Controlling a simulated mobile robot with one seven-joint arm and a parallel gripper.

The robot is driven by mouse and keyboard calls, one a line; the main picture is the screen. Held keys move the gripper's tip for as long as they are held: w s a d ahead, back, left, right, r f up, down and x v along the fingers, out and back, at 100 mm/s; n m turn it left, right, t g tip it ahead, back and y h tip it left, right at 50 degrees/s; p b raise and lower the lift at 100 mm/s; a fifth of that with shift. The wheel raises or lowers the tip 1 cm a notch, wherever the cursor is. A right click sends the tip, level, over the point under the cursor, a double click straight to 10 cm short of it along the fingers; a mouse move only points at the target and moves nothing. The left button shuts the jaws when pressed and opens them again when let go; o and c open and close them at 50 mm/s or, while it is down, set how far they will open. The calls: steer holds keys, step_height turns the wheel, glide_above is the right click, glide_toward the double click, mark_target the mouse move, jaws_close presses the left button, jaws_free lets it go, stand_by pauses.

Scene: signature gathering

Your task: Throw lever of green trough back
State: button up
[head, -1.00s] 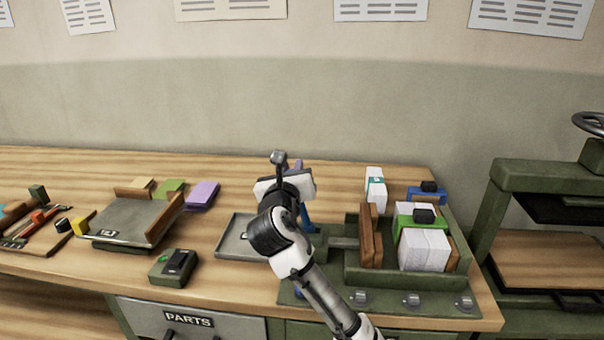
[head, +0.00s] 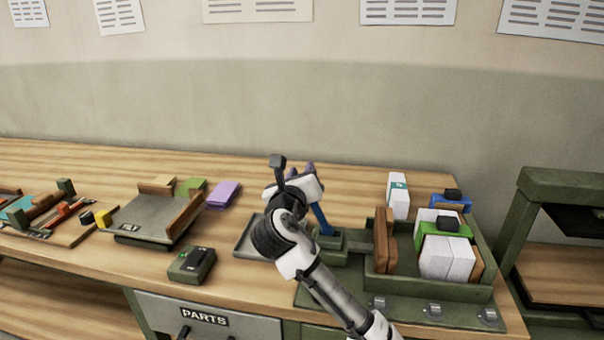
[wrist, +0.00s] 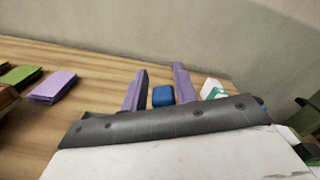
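The green trough (head: 398,286) stands at the right of the bench and holds brown boards and white blocks. A blue lever (head: 321,217) rises from a green mount at the trough's left end and leans up toward my gripper, which hides its upper part. My gripper (head: 300,170) has purple fingers that reach past the lever's top. In the wrist view a blue block (wrist: 163,96), seemingly the lever's handle, sits between the two fingers (wrist: 160,82). The fingers are apart, with narrow gaps beside the handle; contact cannot be told.
A shallow grey tray (head: 245,240) lies left of the lever, partly behind my arm. A green box with a black top (head: 192,264) and a grey sloped tray (head: 150,220) stand further left. A white box with a teal band (head: 398,196) stands behind the trough.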

steer(key=shift+o, duration=1.1)
steer(key=b+v, duration=0.4)
steer(key=v, duration=1)
